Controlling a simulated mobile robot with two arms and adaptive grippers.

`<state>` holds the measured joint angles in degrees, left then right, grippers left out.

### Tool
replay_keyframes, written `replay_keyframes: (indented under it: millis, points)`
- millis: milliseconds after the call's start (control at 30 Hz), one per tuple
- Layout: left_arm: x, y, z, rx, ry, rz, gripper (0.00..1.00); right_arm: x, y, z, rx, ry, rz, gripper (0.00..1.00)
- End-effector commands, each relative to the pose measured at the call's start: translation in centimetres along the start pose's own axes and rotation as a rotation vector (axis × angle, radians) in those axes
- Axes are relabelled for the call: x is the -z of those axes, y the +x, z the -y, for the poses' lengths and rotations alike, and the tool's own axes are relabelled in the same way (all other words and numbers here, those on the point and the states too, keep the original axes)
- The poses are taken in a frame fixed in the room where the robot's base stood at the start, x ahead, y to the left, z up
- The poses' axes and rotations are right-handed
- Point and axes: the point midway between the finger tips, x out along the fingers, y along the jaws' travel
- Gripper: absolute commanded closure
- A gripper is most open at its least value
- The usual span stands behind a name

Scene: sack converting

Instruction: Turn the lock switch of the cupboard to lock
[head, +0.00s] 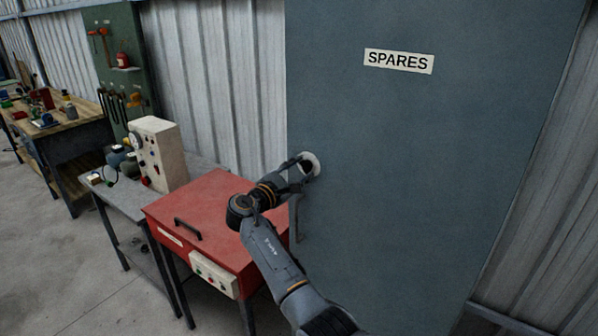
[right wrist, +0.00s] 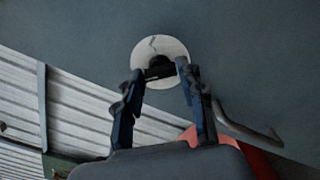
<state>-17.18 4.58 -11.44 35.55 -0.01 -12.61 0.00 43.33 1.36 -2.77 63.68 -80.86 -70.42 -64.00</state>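The cupboard (head: 420,150) is a tall blue-grey door with a SPARES label (head: 399,61). Its lock switch is a black knob (right wrist: 160,68) on a round pale plate (right wrist: 146,50), near the door's left edge; the plate also shows in the head view (head: 316,161). My right gripper (right wrist: 159,70) reaches the plate, with one finger on each side of the knob. The fingers stand apart; whether they press on the knob I cannot tell. In the head view the gripper partly hides the knob. My left gripper is not in view.
A bent door handle (right wrist: 245,125) sits close beside the right finger. A red cabinet (head: 208,205) with a black handle stands left of the cupboard, below my right arm. Beyond are a grey table (head: 120,196) with a control box (head: 156,150) and a workbench (head: 62,135).

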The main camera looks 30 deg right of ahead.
Motion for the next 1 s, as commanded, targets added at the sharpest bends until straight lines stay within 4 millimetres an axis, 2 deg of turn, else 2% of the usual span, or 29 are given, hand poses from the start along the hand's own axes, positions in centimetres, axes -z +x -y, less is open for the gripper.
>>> replay_keyframes:
  millis: [33,67,100,367,467,567,800,1000]
  points:
    - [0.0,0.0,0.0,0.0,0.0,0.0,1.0,-0.1,0.0,0.0,0.0,0.001,0.001,0.47]
    - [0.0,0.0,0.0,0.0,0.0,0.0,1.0,0.0,0.0,0.0,0.0,0.001,0.001,0.41]
    - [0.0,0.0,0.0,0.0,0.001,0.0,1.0,0.0,0.0,0.0,0.0,0.001,0.0,0.41]
    - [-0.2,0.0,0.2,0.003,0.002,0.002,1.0,0.0,-0.1,0.0,0.0,0.002,-0.001,0.41]
    - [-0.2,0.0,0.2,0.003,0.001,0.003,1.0,0.1,-0.7,0.0,-0.001,0.003,-0.003,0.41]
    - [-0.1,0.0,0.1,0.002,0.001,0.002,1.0,0.1,-2.0,0.0,-0.001,0.003,-0.004,0.41]
    - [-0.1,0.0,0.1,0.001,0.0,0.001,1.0,0.1,-7.2,0.0,-0.001,0.003,-0.005,0.41]
    - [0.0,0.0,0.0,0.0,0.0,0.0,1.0,0.1,-10.6,0.1,0.001,0.002,-0.003,0.41]
